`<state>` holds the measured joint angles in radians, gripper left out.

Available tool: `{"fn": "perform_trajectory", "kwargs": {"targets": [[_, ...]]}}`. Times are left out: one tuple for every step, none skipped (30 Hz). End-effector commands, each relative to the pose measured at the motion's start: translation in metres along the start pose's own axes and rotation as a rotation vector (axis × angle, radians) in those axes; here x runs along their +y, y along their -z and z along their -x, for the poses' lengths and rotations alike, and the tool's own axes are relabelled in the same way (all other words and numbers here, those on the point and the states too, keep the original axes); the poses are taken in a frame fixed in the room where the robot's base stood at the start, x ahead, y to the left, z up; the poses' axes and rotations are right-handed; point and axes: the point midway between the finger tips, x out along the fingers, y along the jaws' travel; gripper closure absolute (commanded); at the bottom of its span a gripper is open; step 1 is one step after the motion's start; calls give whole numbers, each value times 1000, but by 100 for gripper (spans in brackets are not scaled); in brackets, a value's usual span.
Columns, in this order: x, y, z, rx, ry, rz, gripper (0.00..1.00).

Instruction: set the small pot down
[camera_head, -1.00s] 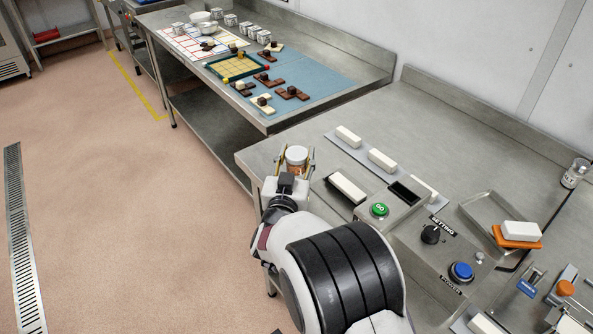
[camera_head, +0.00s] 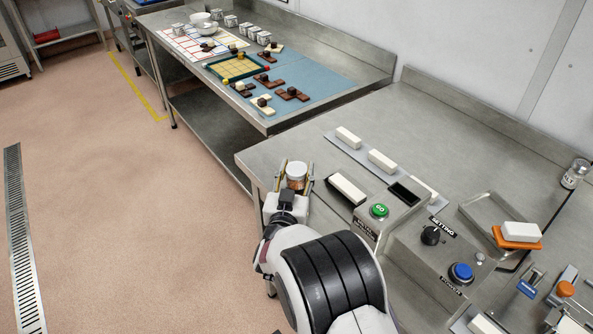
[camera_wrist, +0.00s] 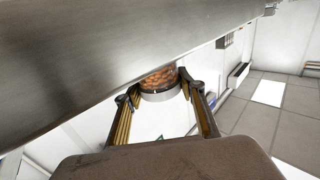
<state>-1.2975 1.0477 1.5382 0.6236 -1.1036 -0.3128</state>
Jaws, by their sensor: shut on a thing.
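The small pot (camera_head: 296,182) has a pale lid and orange-brown contents. My gripper (camera_head: 297,166) is shut on it, one finger on each side, and the pot looks upright at the left front edge of the near steel bench (camera_head: 262,155). In the wrist view the pot (camera_wrist: 160,78) shows between my fingers, its silver-white rim toward me. The steel bench (camera_wrist: 90,55) hides part of it there. I cannot tell whether the pot touches the bench or hangs beside its edge.
A dark tray with a white block (camera_head: 347,188) lies just right of the pot. Beyond it is a grey strip with white blocks (camera_head: 382,160). The control box with the green button (camera_head: 379,210) stands nearer. The bench's far left is bare.

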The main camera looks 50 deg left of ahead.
Motion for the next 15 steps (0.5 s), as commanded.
{"fn": "perform_trajectory", "kwargs": {"targets": [[0, 0, 0, 2, 0, -1, 85], [0, 0, 0, 2, 0, -1, 85], [0, 0, 0, 2, 0, -1, 85], [0, 0, 0, 2, 0, -1, 85], [0, 0, 0, 2, 0, -1, 85], [0, 0, 0, 2, 0, -1, 85], [0, 0, 0, 2, 0, -1, 85], [0, 0, 0, 2, 0, -1, 85], [0, 0, 0, 1, 0, 0, 85], [0, -1, 0, 1, 0, 0, 85], [0, -1, 0, 1, 0, 0, 85], [0, -2, 0, 1, 0, 0, 85], [0, -3, 0, 1, 0, 0, 85], [0, -3, 0, 1, 0, 0, 85], [0, -4, 0, 1, 0, 0, 85]]}}
